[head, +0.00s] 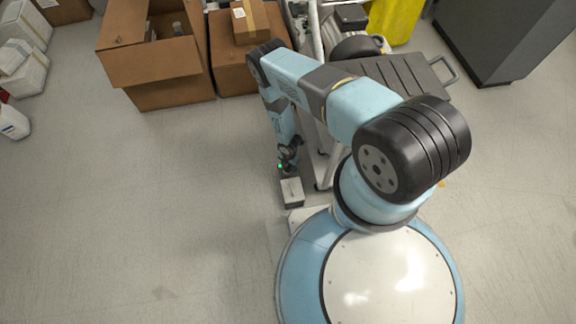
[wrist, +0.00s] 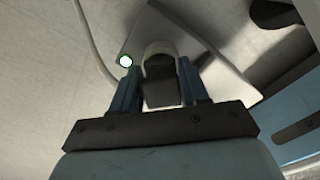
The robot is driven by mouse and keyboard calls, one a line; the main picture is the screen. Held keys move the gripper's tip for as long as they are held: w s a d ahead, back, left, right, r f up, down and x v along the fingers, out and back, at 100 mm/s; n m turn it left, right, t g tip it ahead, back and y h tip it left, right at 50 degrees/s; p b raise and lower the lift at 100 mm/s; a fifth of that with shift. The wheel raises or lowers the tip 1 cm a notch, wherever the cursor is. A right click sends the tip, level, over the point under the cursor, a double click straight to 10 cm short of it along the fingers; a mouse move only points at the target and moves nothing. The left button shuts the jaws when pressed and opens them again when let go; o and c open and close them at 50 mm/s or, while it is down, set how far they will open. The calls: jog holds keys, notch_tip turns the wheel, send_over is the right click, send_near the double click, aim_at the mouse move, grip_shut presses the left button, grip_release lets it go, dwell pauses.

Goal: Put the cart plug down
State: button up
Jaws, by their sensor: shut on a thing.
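In the wrist view my gripper (wrist: 157,72) is shut on the cart plug (wrist: 160,68). The plug shows as a dark body with a pale rounded end between the two blue fingers. A small round green light (wrist: 125,60) shows beside the left finger; it also shows in the head view (head: 280,166). In the head view my arm reaches down toward the floor beside the cart frame. The plug cannot be made out there. Whether the plug touches anything beneath it cannot be told.
A pale cable (wrist: 93,42) curves at the wrist view's left. In the head view, a cart with a dark ribbed top (head: 395,78) stands right of my arm. An open cardboard box (head: 160,62) stands at the back left. The floor (head: 130,210) on the left is clear.

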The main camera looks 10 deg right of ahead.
jog(key=shift+f, duration=0.3)
jog(key=o, duration=1.2)
jog(key=shift+f, duration=0.1)
jog(key=shift+c, duration=0.2)
notch_tip(320, 180, up, 12)
